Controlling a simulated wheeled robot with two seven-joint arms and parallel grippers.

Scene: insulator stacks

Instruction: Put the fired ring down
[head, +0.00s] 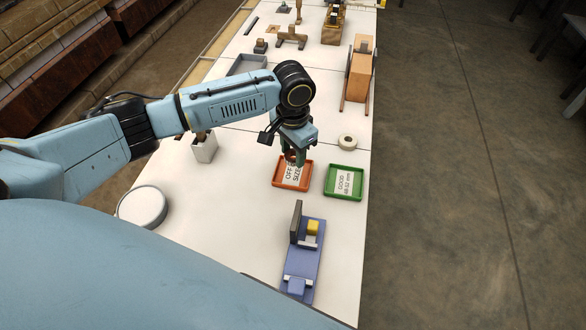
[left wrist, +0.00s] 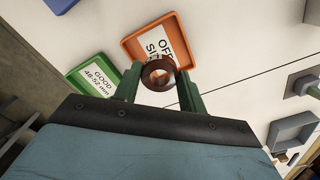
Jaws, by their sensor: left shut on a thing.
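My left gripper (head: 291,155) is shut on a brown, glossy ring, the fired ring (left wrist: 158,74). The ring's round opening faces the left wrist camera, and the green fingers (left wrist: 160,80) grip it from both sides. In the head view the ring is partly hidden by the gripper. The ring appears above the far part of an orange tray (head: 278,184) labelled "OFF SIZE", which also shows in the left wrist view (left wrist: 131,45). I cannot tell whether the ring touches the tray. A green tray (head: 344,195) labelled "GOOD 48-52 mm" stands just right of it. My right gripper is not in view.
A pale ring (head: 347,142) lies on the white table beyond the green tray. A blue gauge fixture (head: 302,262) with a yellow block stands nearer. A round white disc (head: 142,207) and a white holder (head: 203,150) are at left. Wooden stands fill the far end.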

